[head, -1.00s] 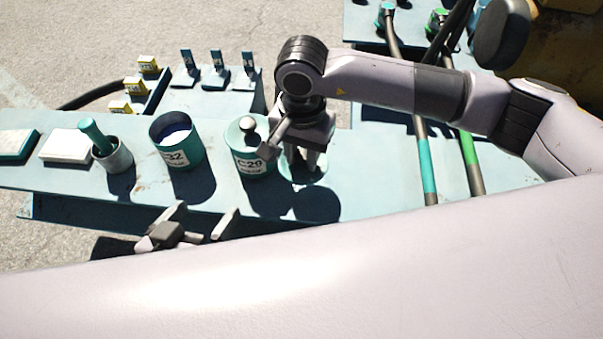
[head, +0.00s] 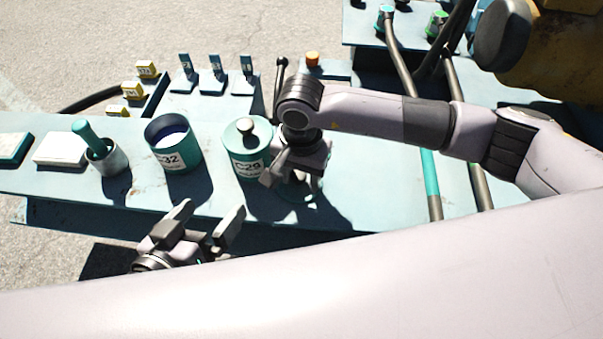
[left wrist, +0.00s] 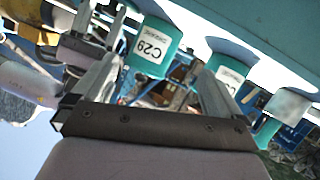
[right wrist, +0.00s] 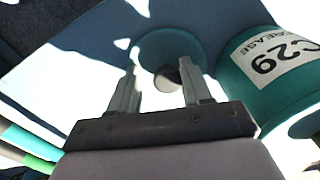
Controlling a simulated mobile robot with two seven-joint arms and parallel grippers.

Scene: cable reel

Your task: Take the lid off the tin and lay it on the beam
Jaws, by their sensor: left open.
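A teal lid (right wrist: 192,42) with a knob lies flat on the beam beside C-29. My right gripper (right wrist: 160,88) is over this lid, its fingers spread with a gap around the knob; in the head view the gripper hides much of the lid. My left gripper (head: 207,220) is open and empty at the beam's near edge, in front of the tins.
A cup with a teal-handled tool (head: 108,160), a white block (head: 62,149) and a teal block (head: 14,147) stand left. Yellow tags (head: 146,69) and blue clips (head: 215,70) stand behind. Cables (head: 430,172) cross at right. Some bare beam lies right of my right gripper.

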